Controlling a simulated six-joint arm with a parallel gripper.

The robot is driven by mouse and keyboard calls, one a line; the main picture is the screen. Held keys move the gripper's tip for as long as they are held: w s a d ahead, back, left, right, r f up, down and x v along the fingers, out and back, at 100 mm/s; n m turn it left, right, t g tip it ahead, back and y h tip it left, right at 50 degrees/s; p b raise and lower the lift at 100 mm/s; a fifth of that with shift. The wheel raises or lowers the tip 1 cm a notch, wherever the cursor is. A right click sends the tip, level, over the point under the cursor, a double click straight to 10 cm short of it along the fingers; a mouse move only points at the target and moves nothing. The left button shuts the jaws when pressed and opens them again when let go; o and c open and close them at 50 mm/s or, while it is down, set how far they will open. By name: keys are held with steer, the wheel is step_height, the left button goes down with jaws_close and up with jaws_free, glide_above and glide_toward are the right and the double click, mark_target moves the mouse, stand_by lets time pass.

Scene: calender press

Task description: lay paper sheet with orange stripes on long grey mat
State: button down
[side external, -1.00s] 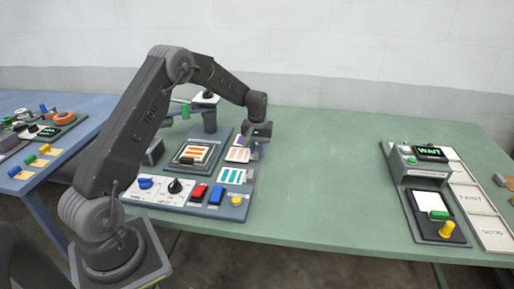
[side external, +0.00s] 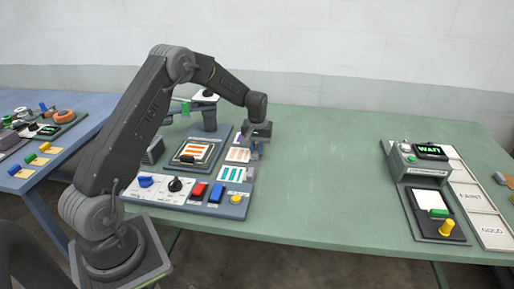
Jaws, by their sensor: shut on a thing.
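A small paper sheet with pale orange stripes (side external: 238,154) lies at the right side of the press panel, just above a sheet with teal stripes (side external: 232,174). My gripper (side external: 256,151) is low at the right edge of the pale orange sheet, pointing down and shut on it; the contact is small and partly hidden by the fingers. Bolder orange stripes (side external: 195,150) show on the dark framed plate of the press to the left. I cannot tell for certain which surface is the long grey mat.
The panel's front has a blue knob (side external: 146,182), a black knob (side external: 176,186), and red and blue blocks. On the right stand a device reading WAIT (side external: 429,149) and pale trays marked FAINT and GOOD (side external: 492,230). The green table's middle (side external: 315,180) is clear.

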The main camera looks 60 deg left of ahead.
steer(key=c, duration=1)
jaws_free()
steer(key=shift+o, duration=0.4)
steer(key=o, duration=0.5)
steer(key=shift+r, duration=3.55)
